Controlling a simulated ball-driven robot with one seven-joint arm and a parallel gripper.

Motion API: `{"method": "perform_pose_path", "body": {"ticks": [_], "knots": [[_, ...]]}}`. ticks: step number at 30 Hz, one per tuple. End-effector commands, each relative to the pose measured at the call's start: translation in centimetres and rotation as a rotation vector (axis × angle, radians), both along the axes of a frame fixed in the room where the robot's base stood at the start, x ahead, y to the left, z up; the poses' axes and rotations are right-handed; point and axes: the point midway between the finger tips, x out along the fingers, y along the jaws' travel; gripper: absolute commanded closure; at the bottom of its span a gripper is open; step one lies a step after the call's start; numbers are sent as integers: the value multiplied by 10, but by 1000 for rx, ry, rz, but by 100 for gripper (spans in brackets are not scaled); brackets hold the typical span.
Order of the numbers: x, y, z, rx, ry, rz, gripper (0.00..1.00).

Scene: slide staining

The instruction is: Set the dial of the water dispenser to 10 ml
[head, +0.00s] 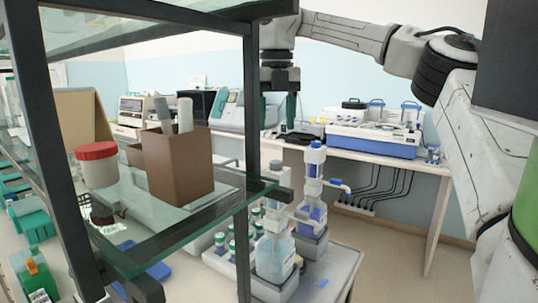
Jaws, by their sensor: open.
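Two bottle-top dispensers stand on a small grey table in the head view. The nearer dispenser (273,257) has a clear bottle with pale blue liquid, and its top is partly hidden by the shelf post and glass. The farther dispenser (313,205) has a blue and white upright top with a side spout. I cannot tell which one is the water dispenser, and no dial setting is readable. My gripper (278,112) points down with its dark green fingers apart, empty, above and left of the farther dispenser in the picture.
A dark-framed glass shelf (190,215) fills the near left, with a brown box (178,165) and a red-lidded jar (97,165). Its post stands close to the dispensers. Several small bottles stand beside them on the grey table (335,275). A blue-white instrument (372,140) sits on the back bench.

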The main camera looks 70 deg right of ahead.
Motion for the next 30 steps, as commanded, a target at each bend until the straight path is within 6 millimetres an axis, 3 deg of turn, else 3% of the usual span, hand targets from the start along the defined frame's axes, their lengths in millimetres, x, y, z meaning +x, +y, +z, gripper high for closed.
{"method": "perform_pose_path", "body": {"ticks": [6, 13, 18, 27, 30], "knots": [[0, 1, -42, 3, 1, 3, 43], [0, 0, -74, 3, -1, 2, 43], [0, 1, -85, 1, -3, 2, 43], [0, 1, -87, 1, -3, 1, 43], [0, 1, -87, 1, -3, 2, 52]]}}
